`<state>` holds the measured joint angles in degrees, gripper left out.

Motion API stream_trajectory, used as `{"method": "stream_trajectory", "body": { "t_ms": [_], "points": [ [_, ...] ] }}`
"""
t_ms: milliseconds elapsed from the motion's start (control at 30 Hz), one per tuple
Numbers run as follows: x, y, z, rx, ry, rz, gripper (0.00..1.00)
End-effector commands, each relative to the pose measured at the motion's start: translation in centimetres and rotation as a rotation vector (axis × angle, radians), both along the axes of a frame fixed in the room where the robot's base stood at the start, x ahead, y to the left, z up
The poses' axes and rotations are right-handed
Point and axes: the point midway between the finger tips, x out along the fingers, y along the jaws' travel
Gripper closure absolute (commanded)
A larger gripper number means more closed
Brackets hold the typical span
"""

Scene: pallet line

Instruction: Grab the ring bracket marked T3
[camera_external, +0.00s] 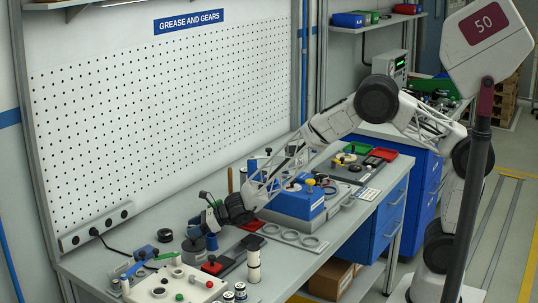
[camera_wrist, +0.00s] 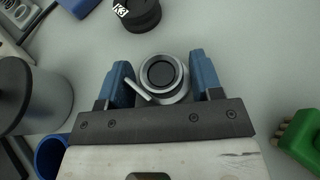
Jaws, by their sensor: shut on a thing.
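In the wrist view, a round silver ring piece with a dark centre (camera_wrist: 170,94) and a thin rod at its lower left sits between the two blue fingers of my gripper (camera_wrist: 160,68). My gripper is shut on it. No T3 mark shows on it, so I cannot confirm that it is the ring bracket. In the external view, my gripper (camera_external: 208,217) is low over the left part of the bench, and the held piece is too small to make out there.
A black round part marked K3 (camera_wrist: 140,15) lies just beyond the fingers. A grey cylinder (camera_wrist: 42,98) is at left and a green part (camera_wrist: 299,140) at right. On the bench, a white panel with knobs (camera_external: 175,284) is in front and a blue box (camera_external: 295,205) is right.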

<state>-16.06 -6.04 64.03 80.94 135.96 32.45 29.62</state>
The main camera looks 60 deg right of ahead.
Motion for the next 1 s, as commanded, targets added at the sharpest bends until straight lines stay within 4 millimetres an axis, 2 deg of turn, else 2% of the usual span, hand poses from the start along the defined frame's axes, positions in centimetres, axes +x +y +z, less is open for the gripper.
{"method": "stream_trajectory", "body": {
  "t_ms": [233, 367, 1000],
  "points": [
    [0.0, 0.0, 1.9, 0.001, -0.002, 0.000, 0.68],
    [0.0, 0.0, 3.7, 0.001, -0.003, 0.000, 0.68],
    [-8.5, -3.1, 4.3, 0.001, -0.002, 0.000, 0.68]
  ]
}}
